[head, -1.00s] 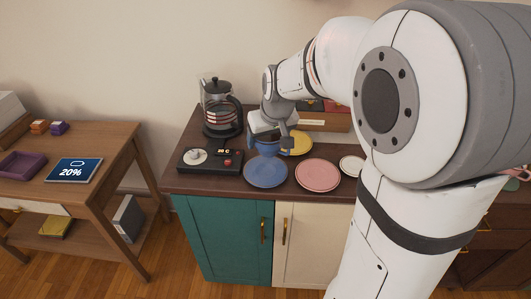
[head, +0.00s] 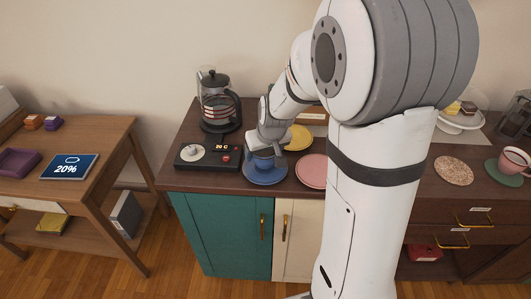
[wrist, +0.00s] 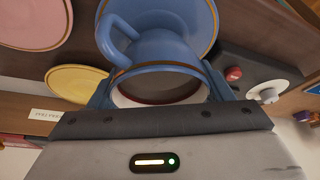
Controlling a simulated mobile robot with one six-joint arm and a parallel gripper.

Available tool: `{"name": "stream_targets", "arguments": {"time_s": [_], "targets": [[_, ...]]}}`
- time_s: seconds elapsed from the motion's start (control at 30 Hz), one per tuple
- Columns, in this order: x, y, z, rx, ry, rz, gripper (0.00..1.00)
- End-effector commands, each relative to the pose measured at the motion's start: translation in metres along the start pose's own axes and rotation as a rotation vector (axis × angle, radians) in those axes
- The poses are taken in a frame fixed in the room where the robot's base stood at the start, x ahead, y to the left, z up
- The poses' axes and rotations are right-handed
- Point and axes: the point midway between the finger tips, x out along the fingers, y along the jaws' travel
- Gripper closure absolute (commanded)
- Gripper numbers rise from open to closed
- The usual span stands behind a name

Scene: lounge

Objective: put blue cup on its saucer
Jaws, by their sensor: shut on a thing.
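The blue cup (head: 264,163) is in my gripper (head: 266,153), over the middle of the blue saucer (head: 254,179) in the head view. In the wrist view the cup (wrist: 165,50) has its open rim toward the camera and its handle to the upper left. My fingers (wrist: 160,92) stand on either side of the rim, shut on the cup. The blue saucer (wrist: 205,12) shows behind the cup's base. The cup looks upright and very low over the saucer; I cannot tell whether they touch.
A black control panel (head: 206,163) is just left of the saucer, with a glass coffee press (head: 217,105) behind it. A pink plate (head: 312,170) lies close on the right and a yellow plate (head: 299,137) behind. The cabinet's front edge is near.

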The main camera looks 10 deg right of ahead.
Motion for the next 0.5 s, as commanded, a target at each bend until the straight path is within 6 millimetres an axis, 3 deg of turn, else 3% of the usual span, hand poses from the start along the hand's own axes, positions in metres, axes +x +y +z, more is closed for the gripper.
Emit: {"name": "stream_targets", "arguments": {"time_s": [0.47,0.5], "targets": [[0.0103,0.0008,0.004,0.001,0.002,0.001,0.58],[0.0092,0.0008,0.0037,0.001,0.001,0.001,0.25]]}}
